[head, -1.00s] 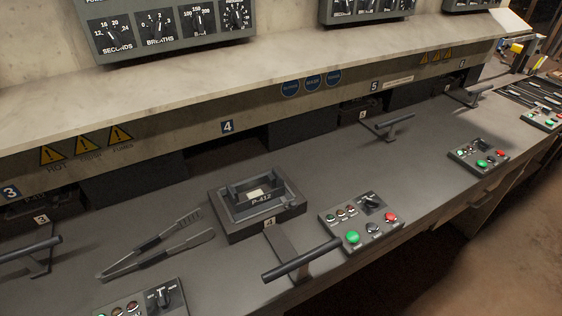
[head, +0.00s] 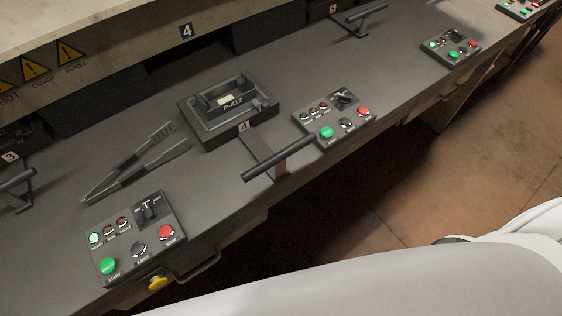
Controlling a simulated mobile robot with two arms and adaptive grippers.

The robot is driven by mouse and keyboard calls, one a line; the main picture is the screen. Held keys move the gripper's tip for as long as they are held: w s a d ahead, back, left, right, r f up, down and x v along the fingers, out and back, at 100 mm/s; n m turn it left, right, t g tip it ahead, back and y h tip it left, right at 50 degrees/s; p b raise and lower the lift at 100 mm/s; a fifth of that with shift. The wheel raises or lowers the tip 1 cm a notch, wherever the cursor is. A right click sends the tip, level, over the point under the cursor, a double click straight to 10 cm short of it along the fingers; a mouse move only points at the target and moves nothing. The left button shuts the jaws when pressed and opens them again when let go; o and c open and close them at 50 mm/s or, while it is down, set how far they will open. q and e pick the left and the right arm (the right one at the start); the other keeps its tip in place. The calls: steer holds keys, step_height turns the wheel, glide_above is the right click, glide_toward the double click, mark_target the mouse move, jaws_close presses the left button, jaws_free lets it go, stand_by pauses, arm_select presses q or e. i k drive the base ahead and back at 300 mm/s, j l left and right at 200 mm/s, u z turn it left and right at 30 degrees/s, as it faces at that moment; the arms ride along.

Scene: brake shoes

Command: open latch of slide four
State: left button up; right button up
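Slide four (head: 187,134) is a dark square tray pulled out on the bench, marked with a small "4" plate (head: 243,127) on its front. A block labelled P-412 (head: 232,105) sits in it. A flat arm (head: 262,148) runs from its front to a dark bar handle (head: 292,163) near the bench edge. I cannot make out the latch clearly at this size. Neither of my grippers is in view. Only a white part of my own body shows at the lower right.
Tongs (head: 137,165) lie left of slide four. A control box (head: 335,118) stands to its right, another (head: 135,240) at the front left. Other slide handles (head: 17,180) (head: 366,20) flank it. Open floor (head: 440,170) lies before the bench.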

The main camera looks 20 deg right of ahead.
mark_target(265, 107)
steer(key=k+j, duration=0.1)
steer(key=j, duration=0.3)
steer(key=k+j, duration=0.1)
steer(key=j, duration=0.3)
steer(key=k+j, duration=0.1)
steer(key=j, duration=0.3)
steer(key=k+j, duration=0.1)
steer(key=j, duration=0.3)
steer(key=k+j+z, duration=0.1)
steer(key=j, duration=0.3)
